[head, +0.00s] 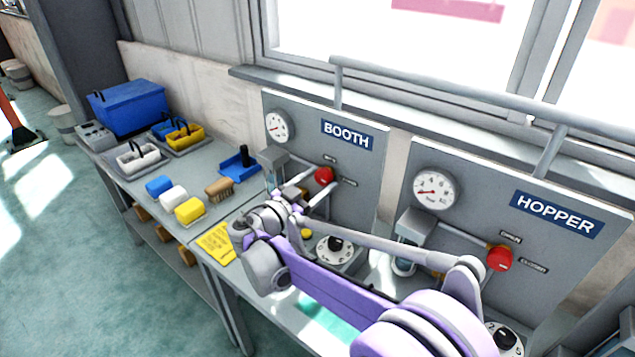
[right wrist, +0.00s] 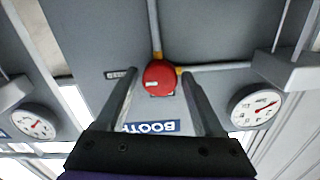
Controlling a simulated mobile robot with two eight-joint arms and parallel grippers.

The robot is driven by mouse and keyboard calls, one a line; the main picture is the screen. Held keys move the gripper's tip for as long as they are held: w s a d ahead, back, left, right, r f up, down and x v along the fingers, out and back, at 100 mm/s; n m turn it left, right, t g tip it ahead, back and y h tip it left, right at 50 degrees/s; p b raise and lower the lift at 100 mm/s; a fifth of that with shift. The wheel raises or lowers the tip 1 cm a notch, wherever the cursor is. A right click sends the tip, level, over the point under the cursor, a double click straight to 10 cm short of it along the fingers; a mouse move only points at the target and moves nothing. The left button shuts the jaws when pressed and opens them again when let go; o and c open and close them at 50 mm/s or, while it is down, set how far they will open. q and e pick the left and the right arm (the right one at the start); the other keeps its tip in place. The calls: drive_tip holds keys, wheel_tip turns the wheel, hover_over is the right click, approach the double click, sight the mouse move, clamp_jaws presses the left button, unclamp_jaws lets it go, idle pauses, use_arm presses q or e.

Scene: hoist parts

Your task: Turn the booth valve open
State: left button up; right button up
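The booth valve is a round red knob (head: 324,175) on the grey panel under the blue BOOTH sign (head: 346,135). In the right wrist view the red knob (right wrist: 158,75) appears between the two finger ends, with a gap on each side. My right gripper (head: 319,184) is open, its fingers pointing at the panel by the knob; it also shows in the right wrist view (right wrist: 160,88). I cannot tell whether the fingertips reach past the knob's front. Small labels sit beside the knob; one (right wrist: 116,73) is partly hidden by a finger. My left gripper is not in view.
The HOPPER panel (head: 590,260) with its own red knob (head: 499,258) stands to the right. A rail (head: 440,95) runs in front of the window.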

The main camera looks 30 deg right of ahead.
clamp_jaws()
drive_tip(key=n, duration=0.4)
drive_tip(key=shift+n+p, duration=0.3)
drive_tip(key=n, duration=0.4)
drive_tip(key=shift+s+n, duration=0.1)
drive_tip(key=shift+n, duration=0.2)
drive_tip(key=n, duration=0.4)
drive_tip(key=shift+n, duration=0.3)
drive_tip(key=shift+r+n, duration=0.1)
drive_tip(key=shift+n, duration=2)
